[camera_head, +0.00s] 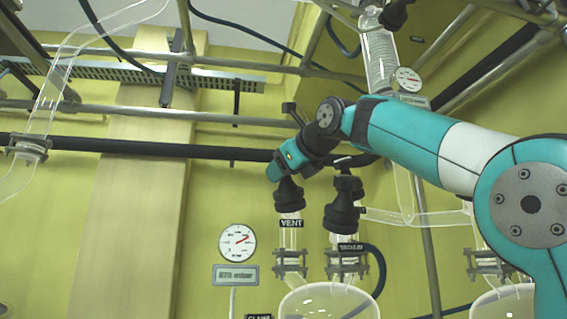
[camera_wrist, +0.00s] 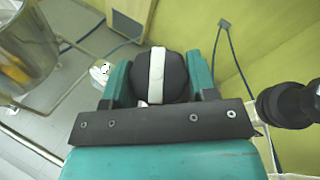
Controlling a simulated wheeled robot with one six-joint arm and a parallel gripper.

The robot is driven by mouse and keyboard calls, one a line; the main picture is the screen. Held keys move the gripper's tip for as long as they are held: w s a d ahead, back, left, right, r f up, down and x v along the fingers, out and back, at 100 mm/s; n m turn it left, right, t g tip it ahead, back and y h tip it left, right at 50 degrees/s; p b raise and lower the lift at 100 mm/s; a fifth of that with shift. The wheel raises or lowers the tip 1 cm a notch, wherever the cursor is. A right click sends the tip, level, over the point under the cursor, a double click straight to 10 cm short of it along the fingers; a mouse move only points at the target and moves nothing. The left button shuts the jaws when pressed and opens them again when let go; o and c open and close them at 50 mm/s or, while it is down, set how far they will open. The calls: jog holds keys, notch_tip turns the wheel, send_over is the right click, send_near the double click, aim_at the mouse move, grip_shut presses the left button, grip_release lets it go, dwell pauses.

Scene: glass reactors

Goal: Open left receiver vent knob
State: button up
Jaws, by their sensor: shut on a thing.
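The black vent knob (camera_head: 289,195) sits above the VENT label (camera_head: 291,223) on the left neck of the glass receiver (camera_head: 328,302). My gripper (camera_head: 283,172) comes down on it from above and hides its top. In the wrist view my gripper's teal fingers (camera_wrist: 160,78) are shut on either side of the round black knob top (camera_wrist: 178,77). A white bar crosses that top, running up and down in the picture between the fingers.
A second black knob (camera_head: 343,204) stands close to the right, above another labelled neck; a black knob also shows at the right of the wrist view (camera_wrist: 287,105). A gauge (camera_head: 237,243) is on the left. Metal rails (camera_head: 190,113) and glass tubing (camera_head: 402,190) surround the arm.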

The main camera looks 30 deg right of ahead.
jog(key=n+y+p, duration=0.1)
jog(key=p, duration=0.2)
jog(key=r+n+g+y+p, duration=0.1)
jog(key=p, duration=0.3)
jog(key=shift+d+r+n+y, duration=0.2)
jog(key=shift+n+y, duration=0.1)
jog(key=shift+n, duration=0.1)
jog(key=n+g+y+p, duration=0.2)
jog(key=n+p, duration=0.1)
jog(key=p, duration=0.6)
jog(key=shift+r+g+p, duration=0.1)
jog(key=shift+g+p, duration=0.2)
jog(key=n+g+y+p, duration=0.2)
jog(key=n+g+p, duration=0.1)
jog(key=p, duration=0.8)
jog(key=shift+a+n, duration=0.1)
jog(key=shift+n, duration=0.2)
jog(key=n+g+p, duration=0.1)
jog(key=p, duration=0.3)
jog(key=n+g+y+p, duration=0.1)
jog(key=g+p, duration=0.1)
jog(key=p, duration=0.1)
jog(key=shift+w+f+n+p, duration=0.1)
jog(key=shift+f+n+p, duration=0.2)
jog(key=shift+f+p, duration=0.1)
jog(key=shift+f+p, duration=0.25)
jog(key=shift+p, duration=0.1)
jog(key=o, duration=0.9)
jog(key=shift+a, duration=0.1)
